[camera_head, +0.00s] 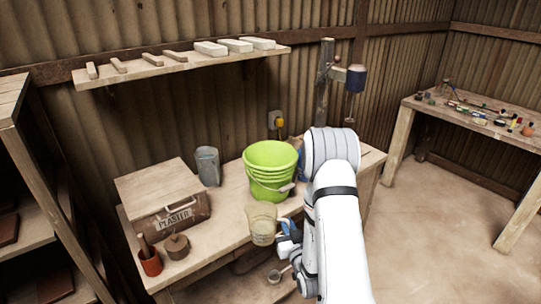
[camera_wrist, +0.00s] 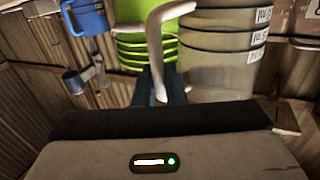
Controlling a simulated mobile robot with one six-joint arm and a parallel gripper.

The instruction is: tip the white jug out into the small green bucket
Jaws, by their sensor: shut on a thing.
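The white jug (camera_head: 262,224), pale and translucent, is roughly upright by the bench's front edge. It also shows large in the wrist view (camera_wrist: 215,62), with dark markings and a white handle (camera_wrist: 160,50). My gripper (camera_head: 287,236) is shut on this handle, to the right of the jug; its dark fingers also show in the wrist view (camera_wrist: 160,87). The green bucket (camera_head: 270,160) stands upright on the bench behind the jug, with rings below its rim and a pale bail. Its ribbed side shows behind the handle in the wrist view (camera_wrist: 130,45). The jug's contents cannot be made out.
On the bench (camera_head: 222,232) are a plaster box (camera_head: 170,200), a grey container (camera_head: 208,166), a red pot (camera_head: 150,262) and a brown lidded pot (camera_head: 177,246). A blue jug (camera_wrist: 88,17) is mostly hidden by my arm. A post with a blue cylinder (camera_head: 356,78) rises behind.

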